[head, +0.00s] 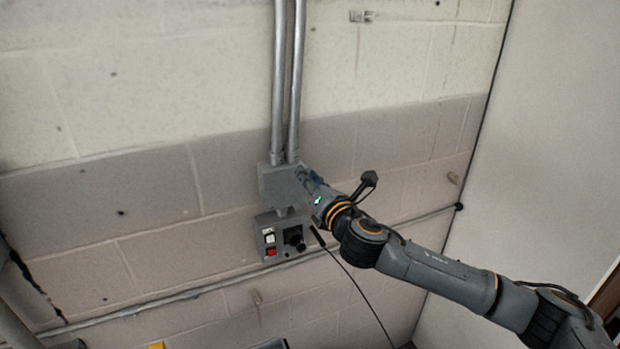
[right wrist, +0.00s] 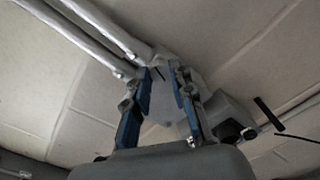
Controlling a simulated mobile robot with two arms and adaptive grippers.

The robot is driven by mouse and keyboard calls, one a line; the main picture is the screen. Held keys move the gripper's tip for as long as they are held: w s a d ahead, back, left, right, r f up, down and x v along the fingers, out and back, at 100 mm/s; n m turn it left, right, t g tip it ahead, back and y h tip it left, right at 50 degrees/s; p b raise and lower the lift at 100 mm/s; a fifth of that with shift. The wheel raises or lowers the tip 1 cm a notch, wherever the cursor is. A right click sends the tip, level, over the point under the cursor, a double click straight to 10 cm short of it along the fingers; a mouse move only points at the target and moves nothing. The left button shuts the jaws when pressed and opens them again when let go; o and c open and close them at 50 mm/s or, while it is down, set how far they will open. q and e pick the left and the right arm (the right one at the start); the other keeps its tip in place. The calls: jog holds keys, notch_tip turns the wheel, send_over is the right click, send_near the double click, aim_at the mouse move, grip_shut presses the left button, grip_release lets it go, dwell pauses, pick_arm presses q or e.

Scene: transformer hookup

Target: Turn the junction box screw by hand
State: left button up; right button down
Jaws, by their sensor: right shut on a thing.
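The grey junction box (head: 272,184) is fixed to the block wall under two vertical conduits. My right gripper (head: 303,176) is at the right side of its front face. In the right wrist view my right gripper (right wrist: 163,70) has its two blue-lined fingers reaching to the box. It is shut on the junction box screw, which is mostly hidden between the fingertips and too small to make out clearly. My left gripper is not in view.
Just below hangs a control box (head: 283,240) with a white and a red switch and a black knob. Two metal conduits (head: 288,80) rise above the junction box. A thin horizontal pipe (head: 185,296) runs along the wall. A dark cable hangs below my right wrist.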

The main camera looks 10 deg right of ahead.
jog(key=shift+n, duration=0.8)
jog(key=c, duration=1.1)
grip_release()
jog(key=shift+c, duration=0.2)
jog(key=s+d, duration=0.2)
jog(key=s, duration=0.9)
jog(key=shift+s, duration=0.35)
jog(key=shift+d, duration=0.15)
